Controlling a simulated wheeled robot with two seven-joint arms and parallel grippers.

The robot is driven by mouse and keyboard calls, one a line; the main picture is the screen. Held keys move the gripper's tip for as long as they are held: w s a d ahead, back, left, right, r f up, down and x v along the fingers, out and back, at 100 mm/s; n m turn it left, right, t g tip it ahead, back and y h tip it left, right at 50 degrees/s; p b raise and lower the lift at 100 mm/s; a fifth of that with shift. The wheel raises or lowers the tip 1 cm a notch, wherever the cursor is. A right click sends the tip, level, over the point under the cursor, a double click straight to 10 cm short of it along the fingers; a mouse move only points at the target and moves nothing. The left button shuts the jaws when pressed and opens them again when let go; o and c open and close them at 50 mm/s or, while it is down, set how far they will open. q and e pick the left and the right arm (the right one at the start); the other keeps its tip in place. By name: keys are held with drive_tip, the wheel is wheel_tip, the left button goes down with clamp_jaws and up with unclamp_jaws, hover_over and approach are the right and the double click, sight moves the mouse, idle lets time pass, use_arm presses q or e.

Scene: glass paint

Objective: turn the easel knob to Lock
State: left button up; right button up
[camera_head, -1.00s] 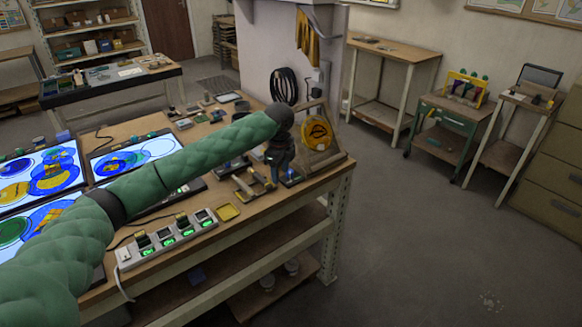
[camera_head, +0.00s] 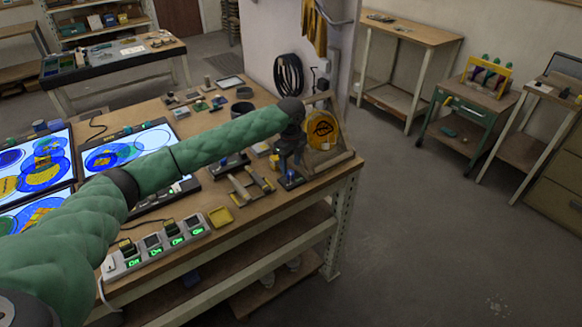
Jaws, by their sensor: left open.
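The wooden easel (camera_head: 346,158) stands at the right end of the workbench, with a round yellow glass piece (camera_head: 322,131) bearing a dark leaf-like outline. My left arm, in a green padded sleeve, reaches across the bench from the left. My left gripper (camera_head: 288,176) points down just left of the easel, open, near a small dark base with a blue spot on the bench. The easel knob cannot be made out; the gripper and wrist cover part of that area. My right gripper is not in view.
The workbench (camera_head: 215,255) holds lit panels with blue and yellow circles (camera_head: 125,152), a strip with green displays (camera_head: 155,250), a yellow tray (camera_head: 220,217) and wooden blocks (camera_head: 243,187). A green cart (camera_head: 470,115) stands at the right. The floor right of the bench is clear.

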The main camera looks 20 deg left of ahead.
sight(291, 173)
use_arm(q)
wheel_tip(291, 173, down, 2)
drive_tip(key=shift+w+f, duration=0.15)
drive_tip(key=shift+f+p, duration=0.35)
drive_tip(key=shift+f, duration=0.15)
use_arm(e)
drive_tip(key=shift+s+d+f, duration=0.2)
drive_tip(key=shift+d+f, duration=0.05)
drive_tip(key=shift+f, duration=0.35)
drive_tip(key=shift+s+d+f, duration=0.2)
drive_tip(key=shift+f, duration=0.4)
use_arm(q)
drive_tip(key=c, duration=1)
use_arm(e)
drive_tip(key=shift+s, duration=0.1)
